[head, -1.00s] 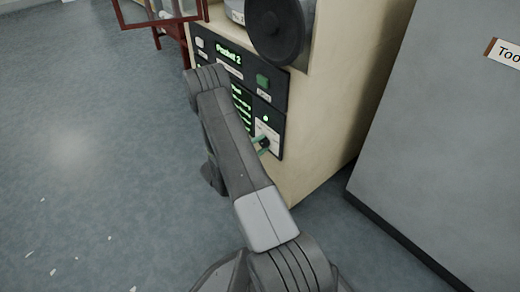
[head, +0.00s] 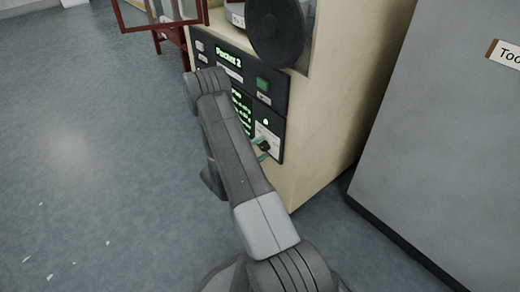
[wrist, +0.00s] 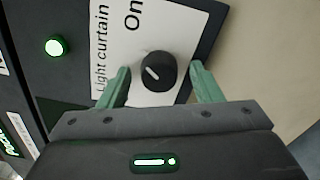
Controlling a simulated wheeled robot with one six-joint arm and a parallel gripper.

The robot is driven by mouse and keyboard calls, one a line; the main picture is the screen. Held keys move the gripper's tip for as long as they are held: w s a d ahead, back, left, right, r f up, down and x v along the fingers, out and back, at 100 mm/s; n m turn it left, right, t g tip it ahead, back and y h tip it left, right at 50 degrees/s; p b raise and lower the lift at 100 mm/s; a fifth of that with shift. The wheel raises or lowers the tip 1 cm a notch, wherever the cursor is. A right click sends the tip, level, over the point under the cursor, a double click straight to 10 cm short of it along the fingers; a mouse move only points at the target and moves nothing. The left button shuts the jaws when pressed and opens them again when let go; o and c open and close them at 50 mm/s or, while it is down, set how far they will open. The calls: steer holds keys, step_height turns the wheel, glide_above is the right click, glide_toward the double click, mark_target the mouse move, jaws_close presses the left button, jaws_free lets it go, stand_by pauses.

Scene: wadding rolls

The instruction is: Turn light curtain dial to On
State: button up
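The light curtain dial (wrist: 155,72) is a round black knob with a short white pointer mark, set on a white plate (wrist: 172,28) lettered "Light curtain" and "On". The wrist view shows the plate turned sideways, and the pointer slants without aiming straight at the "On" lettering. My gripper (wrist: 160,69) is open, with one green finger on each side of the dial. Gaps show between the fingers and the knob; I cannot tell how deep they reach. In the head view the dial (head: 264,145) is small, beside the green fingers; my arm hides part of the panel.
A green lamp (wrist: 57,46) glows beside the plate. The dark control panel (head: 280,92) has lit screens and a green button (head: 263,84), on a cream machine (head: 325,130). A large dark roller (head: 278,30) juts out above. A grey cabinet (head: 450,150) stands right; floor is open left.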

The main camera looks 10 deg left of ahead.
steer(key=p+v, duration=0.3)
steer(key=v, duration=1)
steer(key=shift+s+a+p, duration=0.25)
steer(key=shift+s+p, duration=0.05)
steer(key=b+x, duration=0.3)
steer(key=x, duration=1)
steer(key=shift+w+d+b, duration=0.25)
steer(key=shift+w+b, duration=0.05)
